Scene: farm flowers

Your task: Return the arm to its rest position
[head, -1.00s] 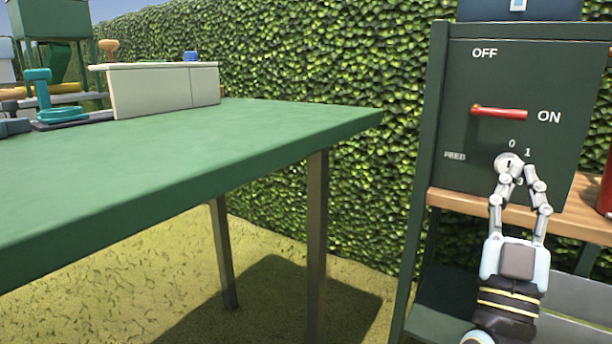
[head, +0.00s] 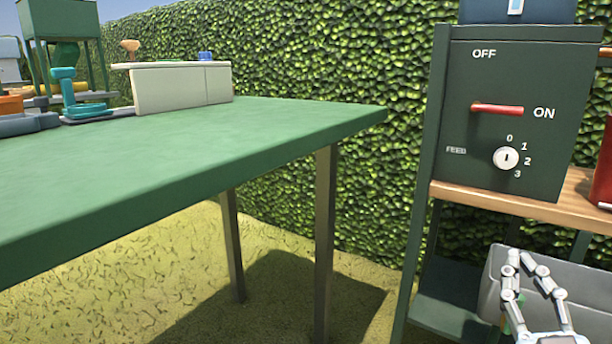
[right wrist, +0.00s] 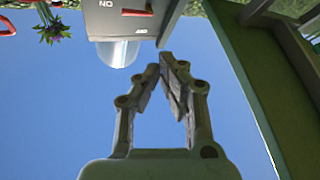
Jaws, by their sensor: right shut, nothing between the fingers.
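My right gripper (head: 518,258) is low at the right of the head view, below the wooden shelf and in front of a grey bin. Its fingertips are together with nothing between them. In the right wrist view the same gripper (right wrist: 166,62) is shut and empty against blue sky. The dark green control box (head: 470,120) stands on the shelf, with a red lever (head: 497,109) pointing toward ON and a white feed dial (head: 506,158) marked 0 to 3. The gripper is apart from the dial. My left gripper is not in view.
A green table (head: 200,150) fills the left and middle, its top mostly clear. A cream box (head: 180,88) and teal tool (head: 68,95) stand at its back. The wooden shelf (head: 500,203), grey bin (head: 490,290) and a red object (head: 604,170) are at the right. A hedge stands behind.

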